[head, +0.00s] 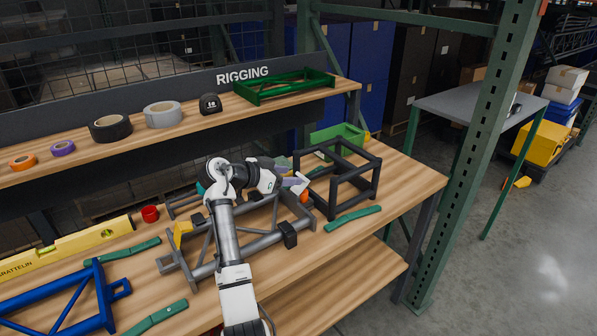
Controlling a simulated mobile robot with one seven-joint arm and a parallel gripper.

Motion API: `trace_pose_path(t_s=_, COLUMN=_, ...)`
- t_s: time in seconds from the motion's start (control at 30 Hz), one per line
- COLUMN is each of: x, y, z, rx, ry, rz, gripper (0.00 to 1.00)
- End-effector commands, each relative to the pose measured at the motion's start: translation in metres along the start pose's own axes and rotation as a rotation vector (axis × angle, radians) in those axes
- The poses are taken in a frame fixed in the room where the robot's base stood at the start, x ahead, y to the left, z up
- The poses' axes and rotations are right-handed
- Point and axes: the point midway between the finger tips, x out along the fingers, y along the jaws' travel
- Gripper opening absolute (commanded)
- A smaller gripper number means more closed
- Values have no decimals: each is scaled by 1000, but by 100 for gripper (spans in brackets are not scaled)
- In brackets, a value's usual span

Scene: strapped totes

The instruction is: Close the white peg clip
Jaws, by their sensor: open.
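A small white piece (299,184), which looks like the white peg clip, shows at the grey tube frame (205,268) on the wooden bench, near the black cube frame. It is too small to tell how far open it stands. My gripper (285,181) is at the end of my arm, just left of the white piece and very close to it. My gripper is open. My wrist hides part of the grey frame, and I cannot tell whether the fingers touch the clip.
A black cube frame (345,178) stands right of my gripper, with a green tray (338,136) behind. An orange piece (304,197) and black clamp (289,235) are close by. A blue frame (100,290) and yellow level (70,246) lie left. The shelf (290,103) runs behind.

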Motion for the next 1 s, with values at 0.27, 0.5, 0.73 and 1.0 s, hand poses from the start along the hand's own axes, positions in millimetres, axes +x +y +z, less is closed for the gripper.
trace_pose_path(t_s=0.27, x=40, y=0, z=-1, rx=-2, ry=-1, rz=1, gripper=51)
trace_pose_path(t_s=0.5, x=47, y=0, z=0, rx=-1, ry=-1, rz=-1, gripper=51)
trace_pose_path(t_s=0.73, x=47, y=0, z=0, rx=-1, ry=0, rz=-1, gripper=42)
trace_pose_path(t_s=1.0, x=46, y=0, z=0, rx=-1, ry=0, rz=-1, gripper=13)
